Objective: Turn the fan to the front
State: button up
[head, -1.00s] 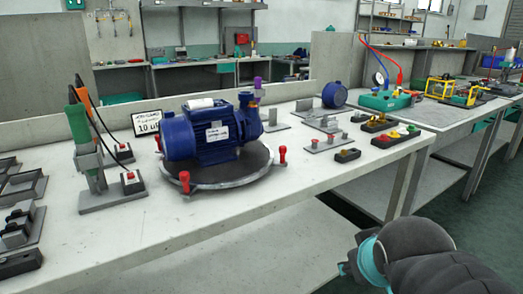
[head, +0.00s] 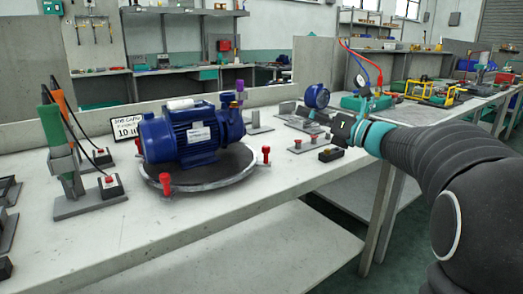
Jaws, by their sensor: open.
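A blue motor pump (head: 195,138) lies on a round dark turntable (head: 225,170) with a pale rim on the bench. Its rounded end, seemingly the fan cover (head: 153,140), points left and a little toward me; the fan itself is not visible. The pump end (head: 230,120) points right. The turntable has red upright knobs at the front left (head: 166,183) and at the right (head: 266,154). My gripper (head: 344,128) is open and empty, to the right of the turntable and apart from it, in front of the small parts at the back of the bench.
A tool stand (head: 66,170) with green and orange handles, a red-button box (head: 107,184) and a small sign (head: 127,122) are left of the turntable. The bench front is clear.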

aim_at(266, 147)
jog(key=s+f+n+g+y, duration=0.1)
jog(key=f+n+g, duration=0.1)
jog(key=n+g, duration=0.1)
jog(key=s+d+f+n+g+y, duration=0.1)
jog(key=s+f+n+g, duration=0.1)
jog(key=f+n+g, duration=0.1)
jog(key=s+d+f+n+g+y, duration=0.1)
jog(key=f+n+g, duration=0.1)
jog(key=n, duration=0.3)
jog(key=shift+s+f+g+y, duration=0.3)
jog(key=shift+g, duration=0.4)
jog(key=p+x, duration=0.1)
jog(key=x, duration=1.2)
jog(key=shift+a+p, duration=0.3)
jog(key=shift+p, duration=0.05)
grip_shut()
